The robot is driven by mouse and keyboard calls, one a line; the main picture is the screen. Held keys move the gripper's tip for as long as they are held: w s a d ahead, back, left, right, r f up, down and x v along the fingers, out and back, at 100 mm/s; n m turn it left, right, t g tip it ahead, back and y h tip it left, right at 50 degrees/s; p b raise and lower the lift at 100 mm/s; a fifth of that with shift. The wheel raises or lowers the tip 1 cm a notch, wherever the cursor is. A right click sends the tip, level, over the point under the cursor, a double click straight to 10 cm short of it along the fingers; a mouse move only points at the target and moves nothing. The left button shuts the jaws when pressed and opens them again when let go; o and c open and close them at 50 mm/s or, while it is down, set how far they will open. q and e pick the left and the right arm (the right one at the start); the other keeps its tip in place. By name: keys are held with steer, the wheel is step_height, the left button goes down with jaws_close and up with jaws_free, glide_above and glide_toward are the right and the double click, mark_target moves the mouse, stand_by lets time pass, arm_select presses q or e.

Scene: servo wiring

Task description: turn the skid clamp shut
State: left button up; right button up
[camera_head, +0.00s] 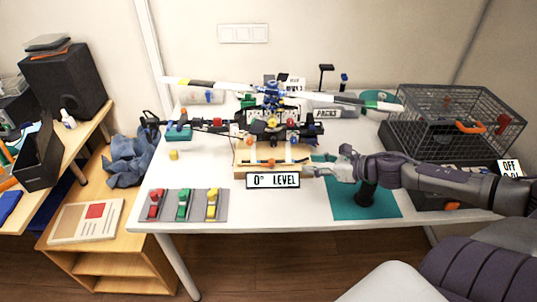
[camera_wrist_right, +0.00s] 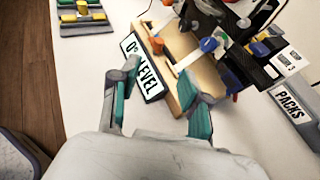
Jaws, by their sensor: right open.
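A model helicopter (camera_head: 272,122) stands on a wooden stand (camera_head: 243,157) at the middle of the white table. A small orange part (camera_head: 271,162), which looks like the skid clamp, sits at the stand's front; in the right wrist view it appears as an orange knob (camera_wrist_right: 157,45) near a pale skid bar. I cannot tell how far it is turned. My right gripper (camera_head: 311,172) reaches in from the right, beside the stand's front right corner. In the wrist view its teal-padded fingers (camera_wrist_right: 158,80) are apart, with the sign's end beyond them. My left gripper is not visible.
A "0° LEVEL" sign (camera_head: 273,180) stands before the stand. A grey tray (camera_head: 186,219) with red, green and yellow pieces lies front left. A teal mat (camera_head: 345,207) lies under my right arm. A wire cage (camera_head: 455,112) stands at right, a "PACKS" box (camera_head: 329,113) behind.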

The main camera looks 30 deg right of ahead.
mark_target(268, 163)
steer(key=b+x, duration=0.2)
steer(key=x, duration=0.3)
steer(key=shift+w+a, duration=0.15)
steer(key=shift+w, duration=0.1)
steer(key=p+x, duration=0.1)
steer(key=x, duration=0.5)
steer(key=shift+w+a+f+p, duration=0.1)
steer(key=shift+a+p, duration=0.05)
steer(key=shift+p, duration=0.15)
steer(key=shift+w+a+f, duration=0.2)
steer(key=shift+w+f, duration=0.05)
steer(key=shift+w, duration=0.2)
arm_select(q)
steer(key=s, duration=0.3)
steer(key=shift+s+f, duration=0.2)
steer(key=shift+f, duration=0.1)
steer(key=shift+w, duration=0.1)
arm_select(e)
jaws_close()
